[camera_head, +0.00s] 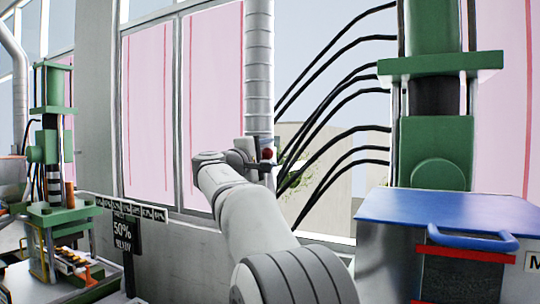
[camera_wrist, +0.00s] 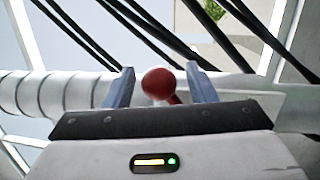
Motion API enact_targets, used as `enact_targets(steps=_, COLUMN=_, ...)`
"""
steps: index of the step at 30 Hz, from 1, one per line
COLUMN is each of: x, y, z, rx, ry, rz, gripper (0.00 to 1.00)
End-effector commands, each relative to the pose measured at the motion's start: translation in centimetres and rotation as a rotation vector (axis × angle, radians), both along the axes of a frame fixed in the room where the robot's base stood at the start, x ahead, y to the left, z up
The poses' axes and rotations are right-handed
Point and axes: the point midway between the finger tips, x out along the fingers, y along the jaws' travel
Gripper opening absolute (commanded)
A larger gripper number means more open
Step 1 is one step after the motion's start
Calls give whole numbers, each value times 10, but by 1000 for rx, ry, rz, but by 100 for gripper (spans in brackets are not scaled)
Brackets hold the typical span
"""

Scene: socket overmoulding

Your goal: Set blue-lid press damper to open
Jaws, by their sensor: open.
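The blue-lid press has a blue lid (camera_head: 450,212) with a blue handle, on a metal box at the lower right. A ribbed grey duct (camera_head: 259,70) rises left of it; it crosses the wrist view (camera_wrist: 40,95) sideways. The damper's red knob (camera_head: 267,153) shows on a small fitting at the duct. In the wrist view the red knob (camera_wrist: 158,83) appears between the two fingers, with a gap on each side. My gripper (camera_wrist: 158,75) is open and empty at the knob. The damper's plate and most of its lever are hidden, so its setting cannot be read.
Black hoses (camera_head: 335,95) curve from the green press column (camera_head: 435,150) towards the duct, close to my gripper on its right. Another green press (camera_head: 55,190) stands at the left, beside a dark 50% sign (camera_head: 123,235). Windows and a grey wall lie behind.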

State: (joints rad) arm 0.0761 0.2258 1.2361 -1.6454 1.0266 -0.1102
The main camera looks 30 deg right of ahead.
Motion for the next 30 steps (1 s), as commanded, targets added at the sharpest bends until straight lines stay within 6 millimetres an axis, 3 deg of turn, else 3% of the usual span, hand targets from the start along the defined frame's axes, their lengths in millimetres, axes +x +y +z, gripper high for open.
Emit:
enact_targets(steps=16, x=-30, y=66, z=-11, rx=0, ry=0, rz=2, gripper=51)
enact_targets(steps=26, x=-33, y=70, z=-9, rx=0, ry=1, rz=1, gripper=51)
enact_targets(steps=30, x=-35, y=69, z=-15, rx=21, ry=7, rz=6, gripper=39)
